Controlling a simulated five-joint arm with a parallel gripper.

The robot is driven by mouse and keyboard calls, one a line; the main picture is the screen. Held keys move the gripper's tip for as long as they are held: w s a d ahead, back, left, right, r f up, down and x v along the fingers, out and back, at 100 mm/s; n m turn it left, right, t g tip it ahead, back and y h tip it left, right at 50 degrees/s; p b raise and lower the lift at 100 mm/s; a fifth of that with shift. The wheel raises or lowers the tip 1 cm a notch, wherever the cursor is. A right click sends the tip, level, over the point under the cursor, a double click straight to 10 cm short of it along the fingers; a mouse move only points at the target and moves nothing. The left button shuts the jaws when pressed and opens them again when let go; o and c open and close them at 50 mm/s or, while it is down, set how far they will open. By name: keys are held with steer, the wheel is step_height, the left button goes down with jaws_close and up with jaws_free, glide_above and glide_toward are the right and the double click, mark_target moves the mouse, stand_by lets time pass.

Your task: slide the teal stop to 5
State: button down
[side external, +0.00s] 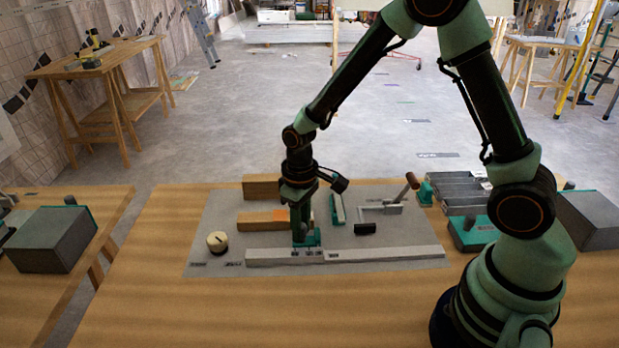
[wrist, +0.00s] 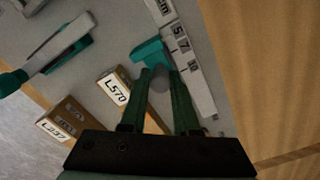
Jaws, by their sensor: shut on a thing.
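The teal stop (wrist: 150,53) sits against the pale numbered rail (wrist: 196,82) in the wrist view. The rail also shows along the front of the grey mat in the side view (side external: 390,254). Dark figures that look like 5 and 7 are on the rail close to the stop. My gripper (wrist: 162,78) is shut on the stop's grey upright knob, one green finger on each side. In the side view my gripper (side external: 303,238) points down over the rail's left part. The fingers hide part of the stop, so its exact mark cannot be told.
Wooden blocks labelled L570 (wrist: 116,86) and L237 (wrist: 60,122) lie beside the gripper. The table front is clear.

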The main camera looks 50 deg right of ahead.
mark_target(304, 225)
steer(key=shift+s+d+r, duration=0.1)
steer(key=shift+s+d, duration=0.15)
steer(key=c, duration=0.7)
jaws_free()
steer(key=shift+o, duration=0.2)
steer(key=shift+w+r, duration=0.1)
steer(key=shift+r, duration=0.2)
step_height(304, 225, up, 11)
steer(key=shift+r, duration=0.2)
